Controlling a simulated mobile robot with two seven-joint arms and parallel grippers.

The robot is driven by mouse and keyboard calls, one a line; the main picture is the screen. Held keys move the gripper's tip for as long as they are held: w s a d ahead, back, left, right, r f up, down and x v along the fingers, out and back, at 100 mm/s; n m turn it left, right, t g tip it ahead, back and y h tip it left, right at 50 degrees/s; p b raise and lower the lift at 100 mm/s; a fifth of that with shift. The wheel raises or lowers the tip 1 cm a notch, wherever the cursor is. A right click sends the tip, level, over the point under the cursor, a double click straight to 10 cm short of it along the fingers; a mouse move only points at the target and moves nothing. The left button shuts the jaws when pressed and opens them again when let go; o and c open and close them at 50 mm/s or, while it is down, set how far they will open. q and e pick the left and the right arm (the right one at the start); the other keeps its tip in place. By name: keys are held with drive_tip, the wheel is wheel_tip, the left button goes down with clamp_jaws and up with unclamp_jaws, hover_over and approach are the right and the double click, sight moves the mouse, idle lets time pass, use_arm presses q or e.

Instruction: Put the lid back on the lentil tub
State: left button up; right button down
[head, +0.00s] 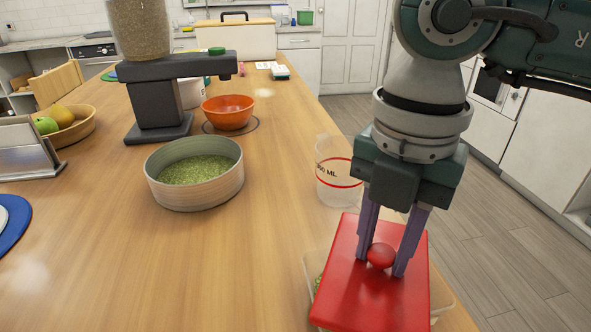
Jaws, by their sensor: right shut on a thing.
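The red lid (369,292) with its round red knob (380,255) is at the lower right of the head view. My right gripper (388,264) points down and is shut on the knob, one finger on each side. The clear tub (309,268) is under the lid, with a bit of green content showing at its left edge. The lid looks tilted and turned relative to the tub's rim. Whether it touches the rim is hidden. My left gripper is not in view.
A clear measuring cup (337,188) with a red line stands just behind the lid. A round container of green grains (197,190), an orange bowl (229,121) and a dark dispenser (157,100) stand to the left. The table's (120,250) front left is mostly clear.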

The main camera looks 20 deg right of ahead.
drive_tip(key=shift+f, duration=0.15)
idle(0.7)
unclamp_jaws()
idle(0.6)
drive_tip(key=shift+r+p, duration=1.6)
drive_tip(key=shift+r, duration=0.25)
drive_tip(key=shift+r+p, duration=1.45)
drive_tip(key=shift+r, duration=0.25)
drive_tip(key=shift+c, duration=0.2)
